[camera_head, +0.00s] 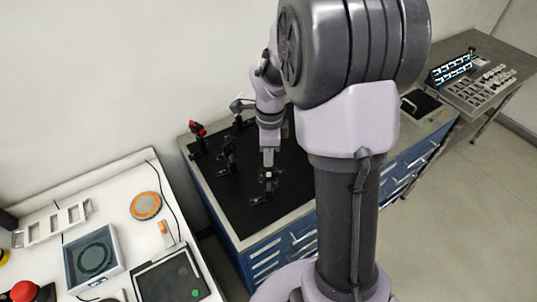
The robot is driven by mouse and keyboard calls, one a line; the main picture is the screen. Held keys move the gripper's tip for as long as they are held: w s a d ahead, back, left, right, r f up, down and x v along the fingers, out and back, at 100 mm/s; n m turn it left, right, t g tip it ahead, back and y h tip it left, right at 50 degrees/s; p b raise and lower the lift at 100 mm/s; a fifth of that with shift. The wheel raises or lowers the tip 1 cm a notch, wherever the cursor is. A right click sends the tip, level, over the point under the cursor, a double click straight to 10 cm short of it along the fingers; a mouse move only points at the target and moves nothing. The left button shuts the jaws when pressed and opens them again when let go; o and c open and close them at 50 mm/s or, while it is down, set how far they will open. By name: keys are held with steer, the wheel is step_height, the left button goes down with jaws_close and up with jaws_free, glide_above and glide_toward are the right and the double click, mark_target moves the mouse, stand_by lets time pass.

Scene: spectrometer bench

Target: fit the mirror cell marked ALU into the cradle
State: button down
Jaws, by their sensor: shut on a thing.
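My gripper (268,163) points down over the black top of the blue-drawer bench. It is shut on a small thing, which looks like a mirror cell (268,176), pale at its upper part. A dark mount (264,192), which may be the cradle, stands right below the fingertips. I cannot tell whether the cell sits in it or is just above it. The ALU mark is too small to read.
Dark optical mounts stand left of my gripper, one with a red top (198,129) and another (227,152) nearer. A white table (120,240) at left holds a glass-lidded box (95,258) and an orange ring (145,206). A grey side bench (487,62) holds a tray of parts.

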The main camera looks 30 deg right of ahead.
steer(key=shift+f, duration=0.1)
steer(key=shift+f+b, duration=0.9)
steer(key=shift+r+p, duration=0.75)
steer(key=shift+r, duration=0.3)
